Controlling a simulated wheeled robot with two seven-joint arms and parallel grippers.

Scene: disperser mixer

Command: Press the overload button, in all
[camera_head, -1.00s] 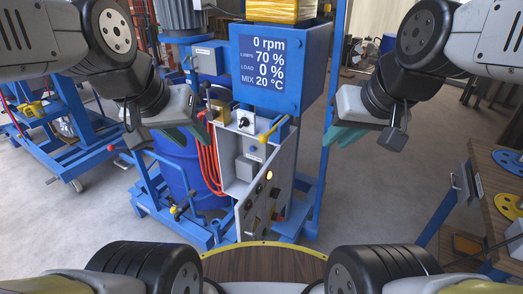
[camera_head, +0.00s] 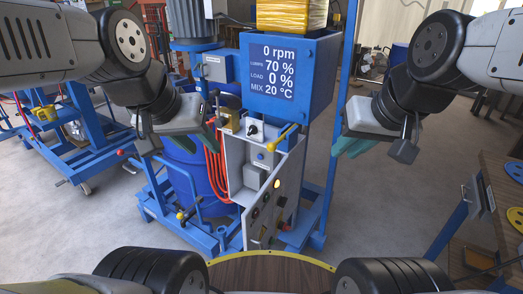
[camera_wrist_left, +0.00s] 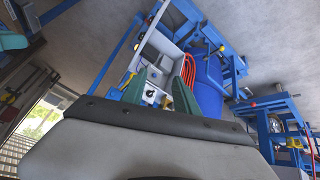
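The mixer's control box (camera_head: 234,178) stands open in the head view, its door (camera_head: 262,213) swung toward me. Inside are a black rotary switch (camera_head: 253,130), a small blue button (camera_head: 260,157) and a grey block (camera_head: 254,174). The door carries a lit yellow lamp (camera_head: 277,184) and several knobs. No label is readable, so I cannot tell which is the overload button. My left gripper (camera_head: 205,138) is left of the box's top; the left wrist view shows its green fingers (camera_wrist_left: 160,88) apart and empty, facing the box. My right gripper (camera_head: 350,146) hangs right of the mixer, apart from it.
The blue display housing (camera_head: 289,76) reads 0 rpm, above the box. Red cables (camera_head: 215,172) and a blue drum (camera_head: 190,170) are at the box's left. A blue post (camera_head: 340,110) rises at right. A wooden table (camera_head: 500,190) stands far right.

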